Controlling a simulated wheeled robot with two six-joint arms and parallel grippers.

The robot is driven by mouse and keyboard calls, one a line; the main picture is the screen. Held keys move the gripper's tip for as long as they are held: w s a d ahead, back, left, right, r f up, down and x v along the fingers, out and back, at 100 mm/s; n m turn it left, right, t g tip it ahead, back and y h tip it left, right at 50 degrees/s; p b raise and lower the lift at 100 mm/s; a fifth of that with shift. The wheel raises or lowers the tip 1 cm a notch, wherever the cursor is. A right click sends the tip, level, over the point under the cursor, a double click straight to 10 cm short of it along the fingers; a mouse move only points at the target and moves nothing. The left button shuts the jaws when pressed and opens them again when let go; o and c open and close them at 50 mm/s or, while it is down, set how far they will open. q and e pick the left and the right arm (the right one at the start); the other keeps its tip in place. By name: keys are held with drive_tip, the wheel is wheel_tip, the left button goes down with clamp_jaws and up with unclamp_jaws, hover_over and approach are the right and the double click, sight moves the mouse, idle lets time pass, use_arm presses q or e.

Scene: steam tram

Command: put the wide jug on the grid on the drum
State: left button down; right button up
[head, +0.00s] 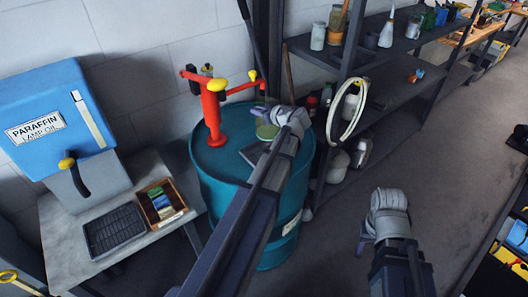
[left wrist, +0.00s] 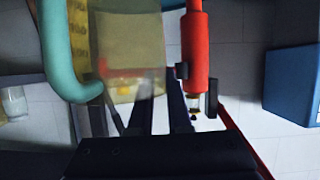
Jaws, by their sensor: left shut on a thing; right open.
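The wide jug (left wrist: 130,40) fills the upper left of the left wrist view, a see-through yellowish vessel with a marked strip and a thick teal piece that looks like its handle (left wrist: 50,60). My left gripper (head: 275,118) is shut on the jug, over the right part of the blue drum (head: 226,162). In the head view the jug shows as a greenish patch (head: 266,131), mostly hidden by the gripper. A dark flat piece, perhaps the grid (head: 250,156), lies on the drum top, partly covered by my arm. My right gripper (head: 368,228) is open and empty over the floor.
A red pump (head: 213,115) with yellow knobs stands on the drum, left of my left gripper; it is close in the left wrist view (left wrist: 195,50). Shelves (head: 375,85) with a hanging white hose (head: 350,125) stand at right. A paraffin cabinet (head: 60,120) and a side table (head: 60,235) are at left.

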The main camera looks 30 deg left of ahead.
sight(262, 133)
use_arm(q)
drive_tip(key=shift+a+f+b, duration=0.2)
drive_tip(key=shift+f+b, duration=0.35)
wheel_tip(262, 133, down, 9)
drive_tip(key=b, duration=0.9)
drive_tip(key=shift+d, duration=0.1)
drive_tip(key=shift+r, duration=0.1)
drive_tip(key=c, duration=0.8)
unclamp_jaws()
drive_tip(key=shift+c, duration=0.2)
